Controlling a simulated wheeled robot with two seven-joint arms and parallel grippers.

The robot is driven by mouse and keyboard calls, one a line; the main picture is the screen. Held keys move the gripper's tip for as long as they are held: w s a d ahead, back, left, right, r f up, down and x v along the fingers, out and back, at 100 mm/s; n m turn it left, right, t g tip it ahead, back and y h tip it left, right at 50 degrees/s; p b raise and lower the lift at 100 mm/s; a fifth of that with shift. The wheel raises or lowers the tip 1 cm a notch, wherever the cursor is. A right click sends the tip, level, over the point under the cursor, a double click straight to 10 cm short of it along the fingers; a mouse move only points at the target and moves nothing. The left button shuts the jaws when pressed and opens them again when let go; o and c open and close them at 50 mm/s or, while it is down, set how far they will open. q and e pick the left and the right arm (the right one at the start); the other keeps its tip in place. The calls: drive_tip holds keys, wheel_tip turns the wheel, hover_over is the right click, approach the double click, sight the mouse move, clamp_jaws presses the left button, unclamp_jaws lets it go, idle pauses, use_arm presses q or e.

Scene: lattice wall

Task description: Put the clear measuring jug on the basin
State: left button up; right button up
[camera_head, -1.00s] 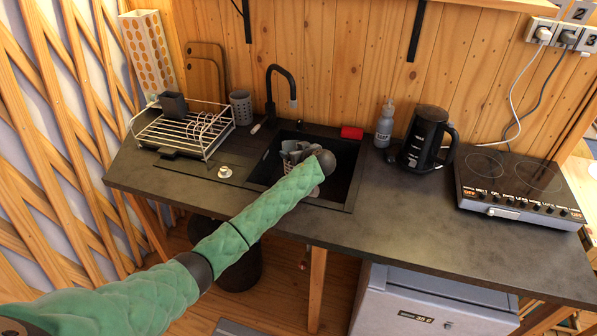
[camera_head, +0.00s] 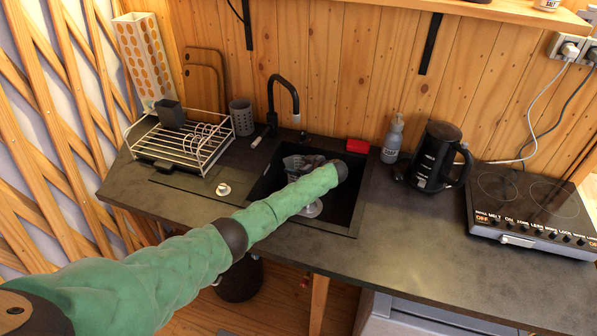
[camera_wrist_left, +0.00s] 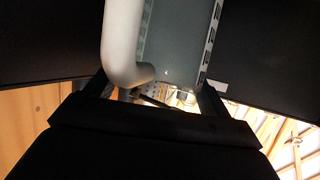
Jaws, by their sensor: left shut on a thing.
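The clear measuring jug (camera_wrist_left: 178,38) fills the upper middle of the left wrist view, with pale scale marks and a thick pale handle (camera_wrist_left: 122,45). My left gripper (camera_wrist_left: 155,92) is shut on the jug; its dark fingers show on both sides at the handle's lower end. In the head view my green left arm reaches over the black basin (camera_head: 347,207) sunk in the counter. Its forearm and wrist hide most of the gripper and jug there. A pale round edge shows below the forearm; I cannot tell if it is the jug. My right gripper is not in view.
A black tap (camera_head: 283,95) stands behind the basin. A red sponge (camera_head: 357,146), a grey soap bottle (camera_head: 392,140) and a black kettle (camera_head: 436,157) stand to its right. A dish rack (camera_head: 180,140) is left. Clear counter lies in front of the kettle.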

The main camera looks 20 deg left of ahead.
use_arm(q)
drive_tip(key=shift+f+p, duration=0.4)
drive_tip(key=shift+f, duration=0.2)
drive_tip(key=shift+s+f, duration=0.15)
drive_tip(key=shift+f, duration=0.65)
drive_tip(key=shift+f+p, duration=0.3)
drive_tip(key=shift+f, duration=0.3)
drive_tip(key=shift+f+b, duration=0.15)
drive_tip(key=shift+b, duration=0.15)
drive_tip(key=o, duration=1.4)
drive_tip(key=shift+r, duration=0.2)
